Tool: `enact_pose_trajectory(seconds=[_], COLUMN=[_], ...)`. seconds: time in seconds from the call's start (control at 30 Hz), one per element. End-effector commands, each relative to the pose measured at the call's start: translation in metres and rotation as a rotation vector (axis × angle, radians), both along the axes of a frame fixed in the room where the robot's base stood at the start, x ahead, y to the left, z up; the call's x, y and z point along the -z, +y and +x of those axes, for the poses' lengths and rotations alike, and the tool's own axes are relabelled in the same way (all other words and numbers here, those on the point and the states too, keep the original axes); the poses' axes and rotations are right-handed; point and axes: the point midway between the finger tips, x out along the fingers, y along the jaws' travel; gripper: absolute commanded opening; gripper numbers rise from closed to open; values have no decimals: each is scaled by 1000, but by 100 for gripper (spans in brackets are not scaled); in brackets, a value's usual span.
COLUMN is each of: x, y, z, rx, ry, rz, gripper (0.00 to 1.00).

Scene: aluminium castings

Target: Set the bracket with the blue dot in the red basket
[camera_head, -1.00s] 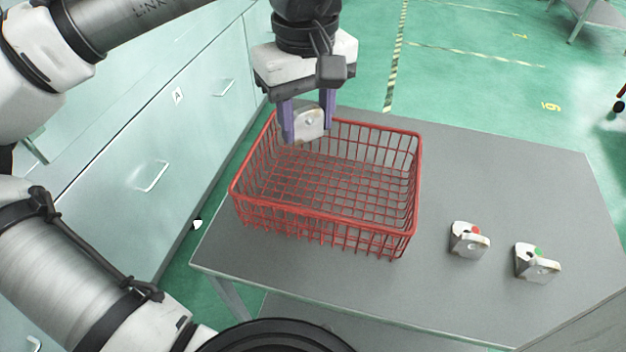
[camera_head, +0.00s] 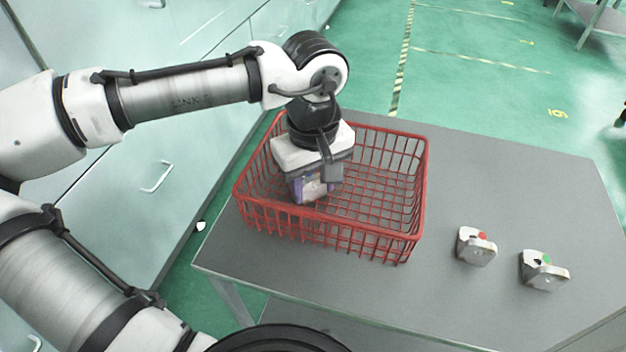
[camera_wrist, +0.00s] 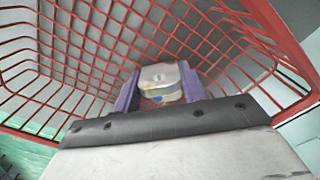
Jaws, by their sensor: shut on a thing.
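The red basket (camera_head: 424,190) stands on the grey table. My gripper (camera_head: 312,190) is down inside the left part of the basket, below the rim. It is shut on a pale metal bracket, which shows between the purple fingers in the wrist view (camera_wrist: 160,80). A small bluish patch shows low on this bracket in the wrist view. In the head view the bracket is mostly hidden by the fingers and the basket's front wall. Whether the bracket touches the basket floor cannot be told.
A bracket with a red dot (camera_head: 477,248) and a bracket with a green dot (camera_head: 543,271) stand on the grey table (camera_head: 500,180) to the right of the basket. Pale green cabinets (camera_head: 150,170) are at the left. The table's back right is clear.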

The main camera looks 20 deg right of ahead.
Motion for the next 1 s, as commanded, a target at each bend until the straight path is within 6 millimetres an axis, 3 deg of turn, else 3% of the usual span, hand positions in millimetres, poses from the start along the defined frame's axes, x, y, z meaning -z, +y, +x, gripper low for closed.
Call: enact_pose_trajectory(seconds=[0.23, 0.27, 0.4, 0.73, 0.87, 1.0], x=[5, 4, 4, 0, -15, -44], y=[0, 0, 0, 0, 0, 0], z=[0, 0, 0, 0, 1, 1], rx=[1, 1, 0, 0, -1, -1], ry=[1, 1, 0, -1, -2, -1], rz=[0, 0, 0, 1, -2, -2], gripper=[18, 45, 63, 63, 63, 63])
